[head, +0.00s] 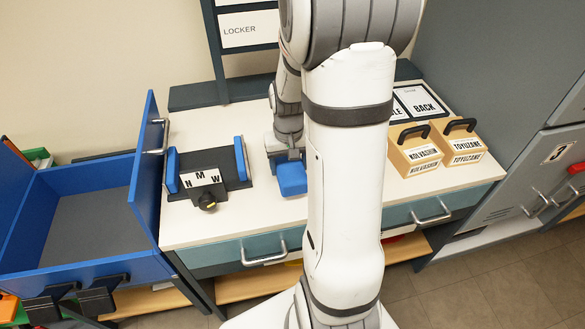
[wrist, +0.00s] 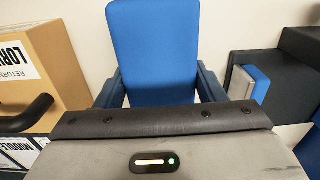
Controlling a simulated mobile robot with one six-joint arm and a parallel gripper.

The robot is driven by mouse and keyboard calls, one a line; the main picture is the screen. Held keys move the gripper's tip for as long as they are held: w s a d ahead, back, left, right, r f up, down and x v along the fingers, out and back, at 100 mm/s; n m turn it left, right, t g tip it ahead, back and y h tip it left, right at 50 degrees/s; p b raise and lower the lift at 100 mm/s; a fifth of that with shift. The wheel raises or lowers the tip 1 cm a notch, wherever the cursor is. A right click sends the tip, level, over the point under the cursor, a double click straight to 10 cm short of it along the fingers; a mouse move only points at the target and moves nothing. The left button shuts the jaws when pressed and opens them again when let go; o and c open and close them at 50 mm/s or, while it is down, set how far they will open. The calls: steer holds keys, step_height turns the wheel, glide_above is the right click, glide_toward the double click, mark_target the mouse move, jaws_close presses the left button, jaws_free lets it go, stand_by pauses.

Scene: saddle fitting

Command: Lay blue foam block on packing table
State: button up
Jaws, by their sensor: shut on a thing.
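The blue foam block (head: 291,178) is in my gripper (head: 288,156) over the white top of the packing table (head: 240,222) in the head view. In the wrist view the blue foam block (wrist: 155,50) stands between the two dark fingers of my gripper (wrist: 158,85), which are shut on it. The block is close to the tabletop; I cannot tell whether it touches. My arm hides part of the table to the right of the block.
A dark fixture (head: 210,170) with blue side pads and a knob stands left of the block. Two wooden boxes with black handles, one at the near right (head: 414,150), stand on the right. A blue drawer unit (head: 85,215) is at the left.

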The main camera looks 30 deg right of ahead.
mark_target(289, 163)
steer(key=shift+f, duration=1.6)
steer(key=shift+f, duration=0.2)
steer(key=o, duration=1)
steer(key=shift+r, duration=0.1)
step_height(289, 163, up, 12)
steer(key=shift+s+r+p, duration=0.1)
steer(key=shift+p, duration=0.25)
steer(key=shift+s+a+r+n+t, duration=0.5)
steer(key=shift+s+a+r, duration=0.5)
steer(key=shift+s+a, duration=1)
steer(key=shift+s+a+r+n+t, duration=0.35)
steer(key=shift+s+a+r+n, duration=0.45)
steer(key=shift+s+a, duration=1.1)
steer(key=shift+s+a+r+n+t, duration=0.45)
steer(key=shift+s+a+r, duration=0.7)
steer(key=shift+s+a, duration=0.85)
